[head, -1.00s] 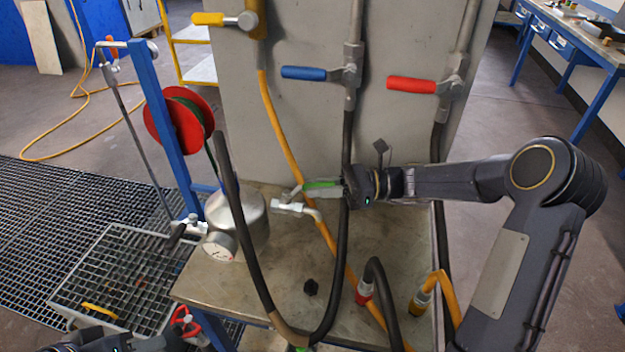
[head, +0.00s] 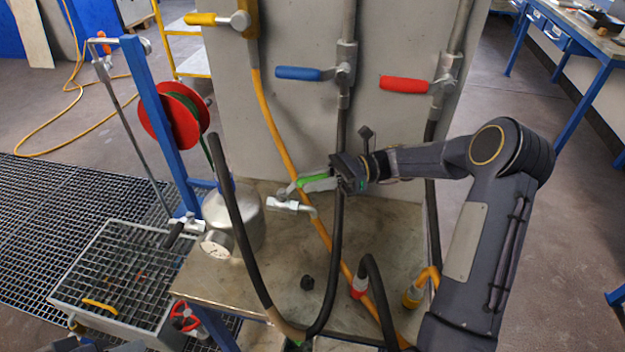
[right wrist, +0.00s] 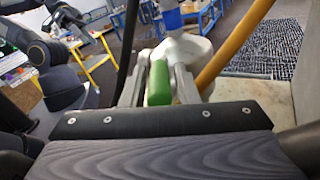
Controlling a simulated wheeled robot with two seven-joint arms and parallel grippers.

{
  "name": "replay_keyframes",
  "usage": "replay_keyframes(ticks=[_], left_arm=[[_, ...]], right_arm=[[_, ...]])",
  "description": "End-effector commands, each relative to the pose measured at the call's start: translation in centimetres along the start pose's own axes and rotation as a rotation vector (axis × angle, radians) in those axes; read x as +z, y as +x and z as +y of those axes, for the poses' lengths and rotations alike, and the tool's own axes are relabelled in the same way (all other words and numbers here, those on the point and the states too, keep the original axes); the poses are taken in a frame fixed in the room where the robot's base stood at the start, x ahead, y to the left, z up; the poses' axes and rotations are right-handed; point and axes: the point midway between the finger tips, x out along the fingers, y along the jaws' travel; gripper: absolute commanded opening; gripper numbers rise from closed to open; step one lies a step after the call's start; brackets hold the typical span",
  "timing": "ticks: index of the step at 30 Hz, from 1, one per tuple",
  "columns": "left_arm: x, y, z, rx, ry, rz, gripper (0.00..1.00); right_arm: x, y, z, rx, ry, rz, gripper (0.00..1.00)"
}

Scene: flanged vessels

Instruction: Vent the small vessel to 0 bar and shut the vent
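The small vessel (head: 243,228) is a dull metal pot standing on the bench's left part. Its round white gauge (head: 215,243) faces me; the reading is too small to make out. A silver valve (head: 290,205) with a green-handled lever (head: 312,182) sits to the right of the vessel. My right gripper (head: 328,180) is at the handle's right end. In the right wrist view, the green handle (right wrist: 159,84) lies between the two fingers, which appear closed on it. Only a dark part of my left arm shows at the bottom-left edge; its fingertips are out of view.
Yellow (head: 207,19), blue (head: 298,73) and red (head: 403,83) lever handles are on the grey panel behind. A black hose (head: 240,215) hangs in front of the vessel. A red handwheel (head: 185,316) is at lower left. A grated tray (head: 75,308) stands left.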

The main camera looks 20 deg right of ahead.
Motion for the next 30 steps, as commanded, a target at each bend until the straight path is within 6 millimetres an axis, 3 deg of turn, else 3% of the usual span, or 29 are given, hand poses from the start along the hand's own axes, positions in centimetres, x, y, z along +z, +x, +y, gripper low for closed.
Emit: replay_keyframes(ticks=[3, 13, 19, 28, 30], left_arm=[[0.0, 0.0, 0.0, 0.000, 0.000, 0.000, 0.40], [0.0, 0.1, 0.0, 0.000, 0.000, 0.000, 0.40], [0.2, 0.5, -0.2, 0.000, 0.000, 0.000, 0.40], [0.3, 0.6, -0.3, 0.000, 0.000, 0.000, 0.40], [0.4, 0.8, -0.4, 0.000, 0.000, 0.000, 0.40]], right_arm=[[0.0, 0.0, 0.0, 0.000, 0.000, 0.000, 0.40], [0.3, 0.0, 0.1, 0.001, -0.001, 0.001, 0.40], [3.3, 0.0, 0.7, 0.000, -0.007, 0.003, 0.40], [8.0, 1.7, 6.5, 0.000, -0.004, 0.003, 0.40], [8.3, 2.2, 8.1, 0.001, -0.001, 0.003, 0.40]])
